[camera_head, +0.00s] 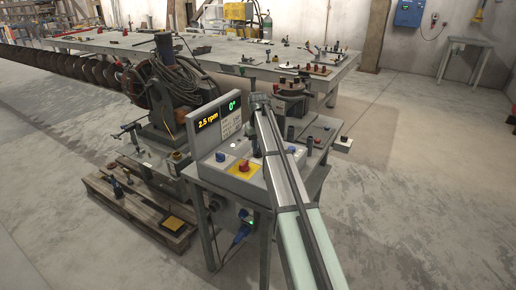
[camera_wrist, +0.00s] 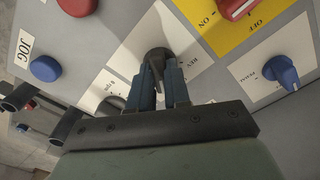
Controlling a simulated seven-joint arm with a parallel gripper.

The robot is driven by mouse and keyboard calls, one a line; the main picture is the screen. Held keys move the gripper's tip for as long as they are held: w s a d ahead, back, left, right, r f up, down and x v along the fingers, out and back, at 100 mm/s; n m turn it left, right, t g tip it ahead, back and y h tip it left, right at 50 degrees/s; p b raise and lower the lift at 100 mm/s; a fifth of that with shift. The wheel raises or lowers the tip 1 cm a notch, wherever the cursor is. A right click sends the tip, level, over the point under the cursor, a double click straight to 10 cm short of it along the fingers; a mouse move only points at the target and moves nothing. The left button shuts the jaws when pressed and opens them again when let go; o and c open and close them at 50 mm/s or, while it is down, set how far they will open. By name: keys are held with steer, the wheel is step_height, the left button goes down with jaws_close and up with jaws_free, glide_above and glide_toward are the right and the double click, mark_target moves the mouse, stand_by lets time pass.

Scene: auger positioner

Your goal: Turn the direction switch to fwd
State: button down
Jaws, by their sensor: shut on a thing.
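The direction switch appears to be the black knob (camera_wrist: 157,54) on a white label plate in the wrist view. The plate's lettering is small and partly covered, so I cannot read the knob's setting for certain. My gripper (camera_wrist: 163,78) has its two blue fingers shut on this knob, one on each side. In the head view, the control panel (camera_head: 205,170) stands on a small metal table, with my arm reaching over it. The knob and fingertips cannot be made out clearly there.
A red switch (camera_wrist: 236,7) on a yellow OFF/ON plate and a blue pedal knob (camera_wrist: 283,73) lie to the right. A blue JOG button (camera_wrist: 45,68) and a red button (camera_wrist: 77,5) lie left. The display (camera_head: 208,120) reads 2.5 rpm and 0°.

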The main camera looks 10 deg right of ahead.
steer(key=shift+m, duration=0.8)
steer(key=c, duration=1.1)
jaws_free()
step_height(320, 180, up, 14)
steer(key=shift+f, duration=0.1)
